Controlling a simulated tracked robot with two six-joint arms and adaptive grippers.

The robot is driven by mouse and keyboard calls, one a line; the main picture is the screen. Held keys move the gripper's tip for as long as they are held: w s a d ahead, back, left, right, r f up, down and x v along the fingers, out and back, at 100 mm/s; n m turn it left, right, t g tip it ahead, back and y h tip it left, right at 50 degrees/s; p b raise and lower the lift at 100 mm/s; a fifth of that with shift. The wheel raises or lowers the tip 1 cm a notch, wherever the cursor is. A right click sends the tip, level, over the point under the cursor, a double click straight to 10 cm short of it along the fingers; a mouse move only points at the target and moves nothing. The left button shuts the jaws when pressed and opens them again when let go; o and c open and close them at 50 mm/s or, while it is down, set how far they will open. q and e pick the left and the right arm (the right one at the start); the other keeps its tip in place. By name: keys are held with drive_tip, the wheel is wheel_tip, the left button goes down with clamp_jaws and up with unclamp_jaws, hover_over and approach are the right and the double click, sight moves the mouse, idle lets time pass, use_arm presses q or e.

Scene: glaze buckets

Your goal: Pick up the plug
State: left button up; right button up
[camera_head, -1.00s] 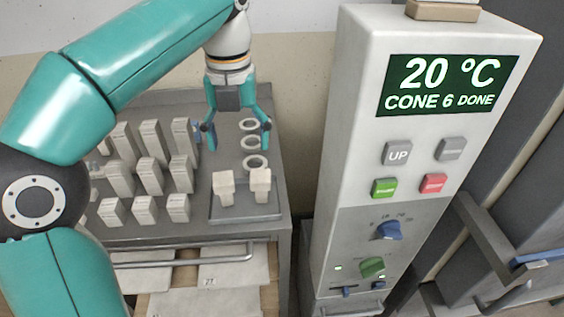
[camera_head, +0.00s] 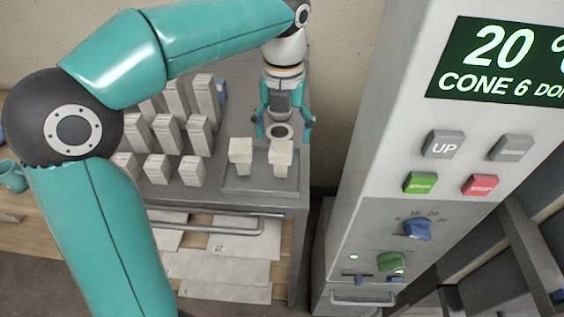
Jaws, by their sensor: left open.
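Two cream, T-shaped blocks, which look like plugs, stand on a grey tray (camera_head: 232,184) at the front right of the grey bench. One is the left plug (camera_head: 241,155), the other the right plug (camera_head: 280,158). I cannot tell which one the task means. My left gripper (camera_head: 283,132), teal with dark fingertips, points down with its fingers apart and empty. In the picture it is just above and behind the right plug, apart from it. A white ring (camera_head: 281,131) shows between its fingers. My right gripper is not in view.
Several pale upright blocks (camera_head: 198,135) stand in rows left of the tray. A tall white control panel (camera_head: 420,165) stands to the right, past a gap. A rail (camera_head: 215,228) and shelves with pale slabs (camera_head: 215,266) are below. A teal mug (camera_head: 12,176) is far left.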

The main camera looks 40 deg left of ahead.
sight(281, 147)
use_arm(q)
drive_tip(key=shift+w+a+f, duration=0.1)
drive_tip(key=shift+a+f, duration=0.05)
drive_tip(key=shift+f, duration=1.3)
drive_tip(key=shift+a+f, duration=0.15)
drive_tip(key=shift+f, duration=1.3)
drive_tip(key=shift+c, duration=0.2)
drive_tip(key=c, duration=1.2)
drive_tip(key=shift+c, duration=0.2)
drive_tip(key=shift+r, duration=0.2)
